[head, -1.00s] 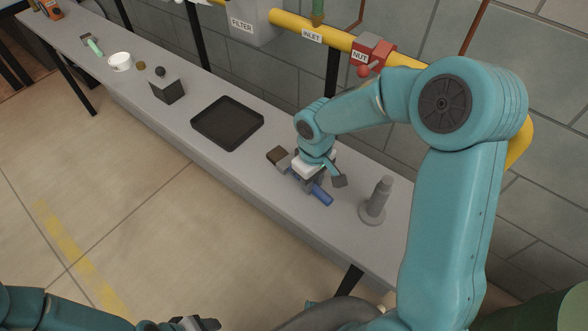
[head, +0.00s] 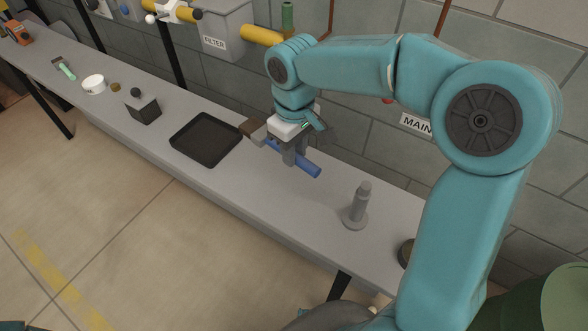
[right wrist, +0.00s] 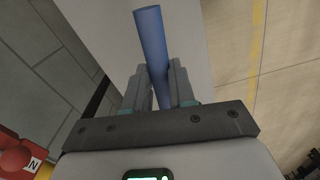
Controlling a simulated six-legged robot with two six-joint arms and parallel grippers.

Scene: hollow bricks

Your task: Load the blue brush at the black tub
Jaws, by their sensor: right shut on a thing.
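The blue brush has a blue handle (head: 308,166) and a brown head (head: 250,128) at the left. My right gripper (head: 292,157) is shut on the handle and holds the brush above the grey bench. The right wrist view shows the blue handle (right wrist: 150,38) between both fingers; the brush head is not visible there. A dark round tub (head: 406,252) stands at the bench's right end, partly hidden by my right arm. My left gripper is out of view.
A black tray (head: 178,140) lies left of the brush. A grey upright post on a round base (head: 356,208) stands between brush and tub. A dark block (head: 143,106), a white bowl (head: 94,84) and a green-handled tool (head: 66,70) are farther left. Pipes line the wall.

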